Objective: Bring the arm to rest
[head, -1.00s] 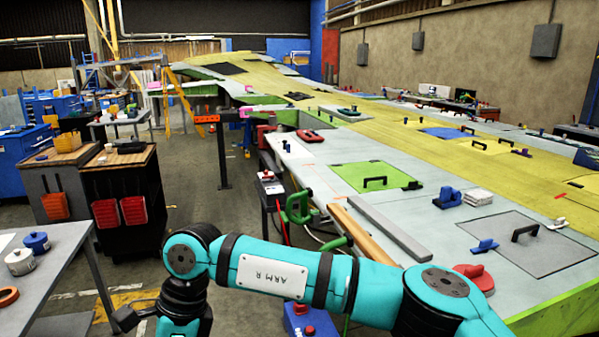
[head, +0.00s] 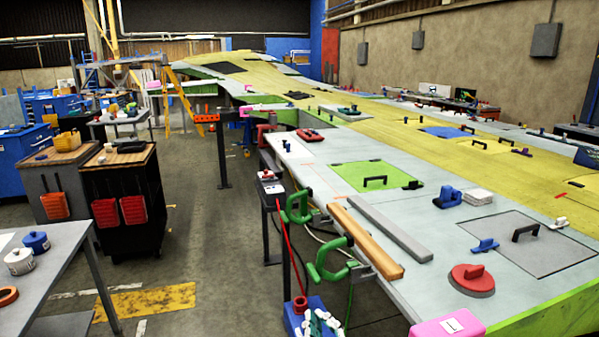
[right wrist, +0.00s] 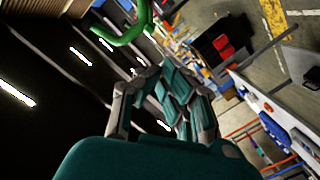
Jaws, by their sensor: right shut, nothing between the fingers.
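My right gripper (head: 319,323) shows only as a small piece of teal and pale fingers at the bottom edge of the head view, in front of a blue box. The rest of my right arm is out of that view. In the right wrist view the right gripper (right wrist: 157,75) is shut with nothing between its fingers. A green C-clamp (right wrist: 128,28) shows beyond it there, apart from the fingers. My left gripper is in neither view.
The wing jig (head: 345,260) fills the right side, with green clamps (head: 328,262) on its near edge. A blue box (head: 297,318) stands below them. A grey table (head: 60,250) and dark tool cart (head: 125,200) stand left. The floor between is clear.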

